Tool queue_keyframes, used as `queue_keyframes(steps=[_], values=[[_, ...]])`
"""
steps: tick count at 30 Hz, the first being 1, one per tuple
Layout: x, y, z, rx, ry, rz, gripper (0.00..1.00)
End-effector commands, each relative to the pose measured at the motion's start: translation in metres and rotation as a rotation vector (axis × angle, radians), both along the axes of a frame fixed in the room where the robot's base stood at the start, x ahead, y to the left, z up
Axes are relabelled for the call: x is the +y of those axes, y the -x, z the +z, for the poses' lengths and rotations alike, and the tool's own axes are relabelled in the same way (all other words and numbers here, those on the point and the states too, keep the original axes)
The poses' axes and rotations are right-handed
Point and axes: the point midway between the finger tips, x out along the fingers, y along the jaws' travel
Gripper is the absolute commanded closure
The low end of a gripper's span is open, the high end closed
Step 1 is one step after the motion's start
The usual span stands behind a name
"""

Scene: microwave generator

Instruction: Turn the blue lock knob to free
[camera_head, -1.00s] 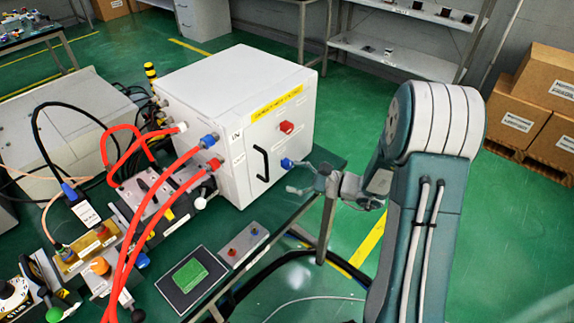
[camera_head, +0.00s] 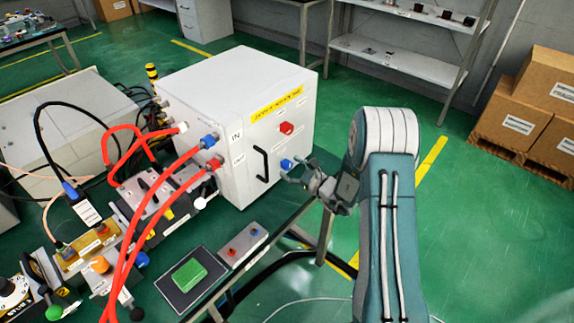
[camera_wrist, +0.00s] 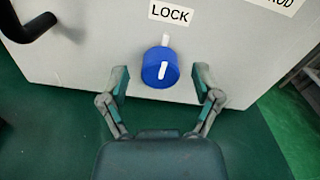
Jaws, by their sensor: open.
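The blue lock knob (camera_wrist: 160,70) is on the white cabinet's front panel, under a LOCK label (camera_wrist: 171,13). It has a white mark on its face and a white mark on the panel just above it. In the head view the knob (camera_head: 287,164) is low on the front face. My gripper (camera_wrist: 161,82) is open, with one finger on each side of the knob and visible gaps to it. In the head view my gripper (camera_head: 297,171) is just right of the knob, in front of the panel.
A black door handle (camera_head: 261,164) is left of the knob, and a red knob (camera_head: 286,128) is above it. Red hoses (camera_head: 158,190) run along the left side. A small box with buttons (camera_head: 243,243) and a green block (camera_head: 189,275) are on the table below.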

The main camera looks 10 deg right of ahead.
Motion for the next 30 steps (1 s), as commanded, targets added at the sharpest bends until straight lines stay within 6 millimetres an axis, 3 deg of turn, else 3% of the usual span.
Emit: queue_keyframes(steps=[5,13,14,18,19,30], values=[[0.0089,-0.0118,0.0001,0.000,0.001,0.001,0.19],[0.0098,-0.0132,0.0002,-0.001,0.001,0.000,0.19],[0.0098,-0.0132,0.0002,-0.001,0.001,0.000,0.28],[0.0097,-0.0131,0.0002,-0.001,0.001,0.000,0.90],[0.0098,-0.0132,0.0002,-0.001,0.001,0.000,1.00],[0.0100,-0.0134,0.0002,-0.018,0.024,0.000,1.00]])
